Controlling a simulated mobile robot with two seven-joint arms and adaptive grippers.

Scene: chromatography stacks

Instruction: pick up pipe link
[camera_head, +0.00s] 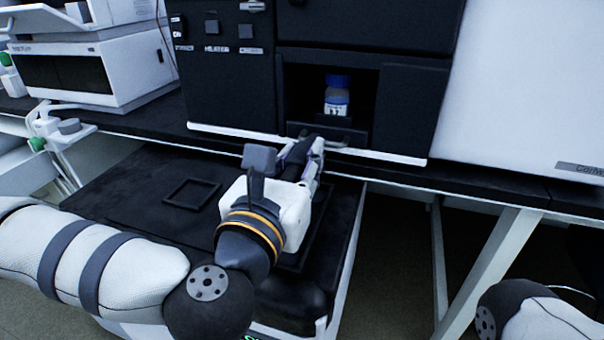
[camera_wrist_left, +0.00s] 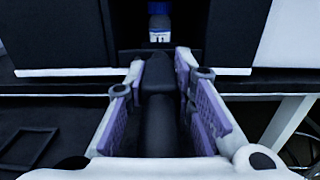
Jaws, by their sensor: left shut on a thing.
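My left gripper (camera_head: 306,152) reaches forward to the front edge of the bench, just below the open recess of the black instrument. In the left wrist view its purple-padded fingers (camera_wrist_left: 160,80) stand on both sides of a dark, rounded, elongated piece (camera_wrist_left: 160,125), which I take to be the pipe link. The gripper is shut on it. The dark piece (camera_head: 296,157) is mostly hidden by the fingers in the head view. My right gripper is out of view; only part of that arm shows at the lower right.
A blue-capped bottle (camera_head: 337,97) stands in the recess of the black instrument (camera_head: 232,88). A black tray top (camera_head: 130,200) with a square frame (camera_head: 192,194) lies below the bench. White instruments flank both sides. A slanted white bench leg (camera_head: 497,262) stands at right.

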